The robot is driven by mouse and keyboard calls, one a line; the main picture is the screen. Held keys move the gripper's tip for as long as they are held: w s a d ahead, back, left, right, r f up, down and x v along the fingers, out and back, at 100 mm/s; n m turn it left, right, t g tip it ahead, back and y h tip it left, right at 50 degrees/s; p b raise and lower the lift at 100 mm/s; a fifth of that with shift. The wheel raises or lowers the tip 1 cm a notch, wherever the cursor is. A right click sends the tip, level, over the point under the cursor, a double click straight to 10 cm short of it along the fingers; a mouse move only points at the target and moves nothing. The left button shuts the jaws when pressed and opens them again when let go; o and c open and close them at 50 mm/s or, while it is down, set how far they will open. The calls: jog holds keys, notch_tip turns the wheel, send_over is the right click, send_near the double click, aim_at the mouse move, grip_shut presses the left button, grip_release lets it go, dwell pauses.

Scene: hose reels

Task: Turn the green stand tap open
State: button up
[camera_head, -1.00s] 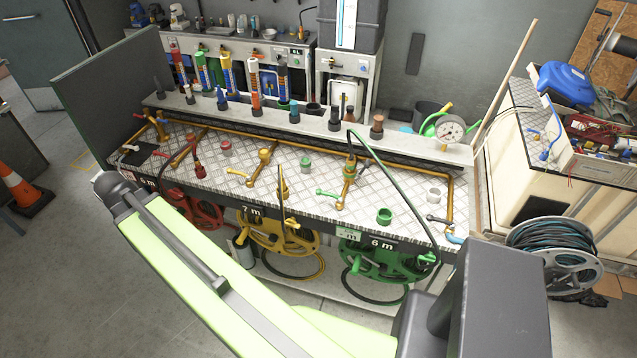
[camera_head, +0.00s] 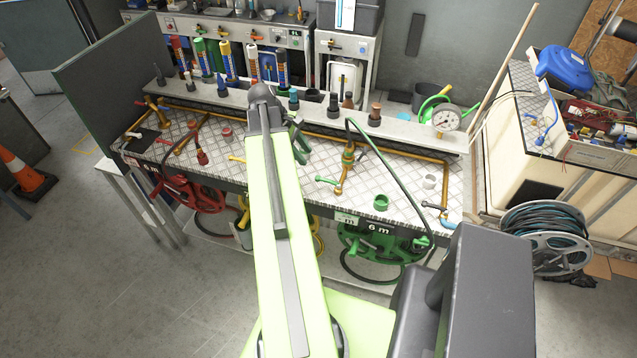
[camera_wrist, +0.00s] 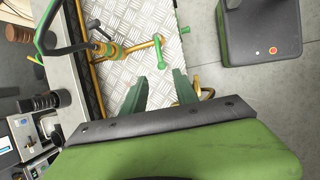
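The green stand tap (camera_head: 346,170) is a brass upright with green parts, standing on the chequer-plate bench top. Its green lever (camera_head: 327,181) points left from the brass outlet. In the wrist view the tap (camera_wrist: 112,49) lies sideways in the upper middle, with its lever (camera_wrist: 158,52) closest to my fingers. My gripper (camera_head: 302,140) is to the left of the tap and apart from it. In the wrist view my gripper (camera_wrist: 160,84) has two green fingers spread with nothing between them. My arm hides the middle of the bench, including most of the yellow tap.
A green hose (camera_head: 395,180) arches from the tap over the bench front to the green reel (camera_head: 372,243). Several bottles and fittings line the back shelf. A pressure gauge (camera_head: 446,118) stands at right.

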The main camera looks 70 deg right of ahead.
aim_at(322, 179)
jog(key=b+x, duration=0.9)
jog(key=x, duration=0.2)
jog(key=shift+f, duration=0.4)
jog(key=shift+s+d+f+b, duration=0.15)
jog(key=shift+s+f+b, duration=0.15)
jog(key=shift+f+b, duration=0.1)
grip_shut()
